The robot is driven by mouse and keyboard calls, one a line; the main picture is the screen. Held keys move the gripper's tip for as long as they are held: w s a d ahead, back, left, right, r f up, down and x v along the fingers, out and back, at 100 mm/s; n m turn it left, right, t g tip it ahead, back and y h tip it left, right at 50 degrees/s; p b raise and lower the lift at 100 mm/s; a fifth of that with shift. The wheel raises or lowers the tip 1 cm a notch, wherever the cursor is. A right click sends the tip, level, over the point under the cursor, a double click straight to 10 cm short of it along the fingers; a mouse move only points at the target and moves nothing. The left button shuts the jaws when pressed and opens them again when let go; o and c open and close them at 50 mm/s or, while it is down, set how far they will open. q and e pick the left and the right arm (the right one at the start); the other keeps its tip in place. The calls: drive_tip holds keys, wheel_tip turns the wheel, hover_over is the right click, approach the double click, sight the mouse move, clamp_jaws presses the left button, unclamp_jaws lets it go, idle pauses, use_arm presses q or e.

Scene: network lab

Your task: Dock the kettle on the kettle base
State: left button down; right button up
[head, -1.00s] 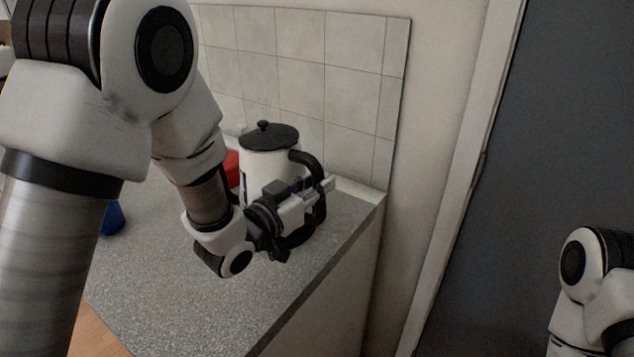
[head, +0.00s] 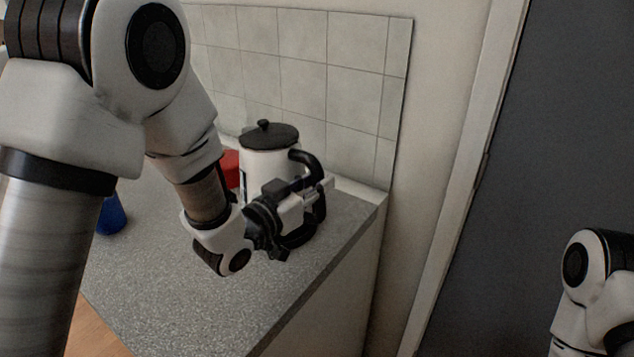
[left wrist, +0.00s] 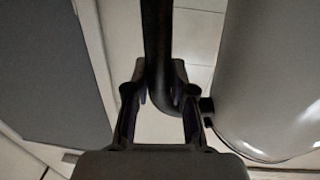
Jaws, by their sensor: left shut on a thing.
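The kettle (head: 258,165) is white with a black lid, a knob and a black handle on its right side. It stands upright at the back right of the counter. My left gripper (head: 314,192) is at the kettle's handle and shut on it. In the left wrist view the fingers (left wrist: 161,95) are on either side of the black handle (left wrist: 157,40), with the pale kettle body (left wrist: 275,80) at the right. The kettle's lower part is partly hidden by my gripper, and I cannot make out the kettle base separately. My right gripper is not in view.
The grey speckled counter (head: 205,300) is clear in front. A red object (head: 230,168) is left of the kettle and a blue one (head: 111,216) further left, partly hidden by my arm. A tiled wall (head: 300,60) stands close behind. The counter's right edge is near the kettle.

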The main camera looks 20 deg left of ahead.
use_arm(q)
drive_tip(key=shift+f+b, duration=0.4)
drive_tip(key=shift+b, duration=0.1)
idle(0.4)
drive_tip(key=c, duration=1.3)
unclamp_jaws()
drive_tip(key=shift+s+f, duration=0.15)
drive_tip(key=p+v, duration=1.1)
drive_tip(key=p, duration=0.3)
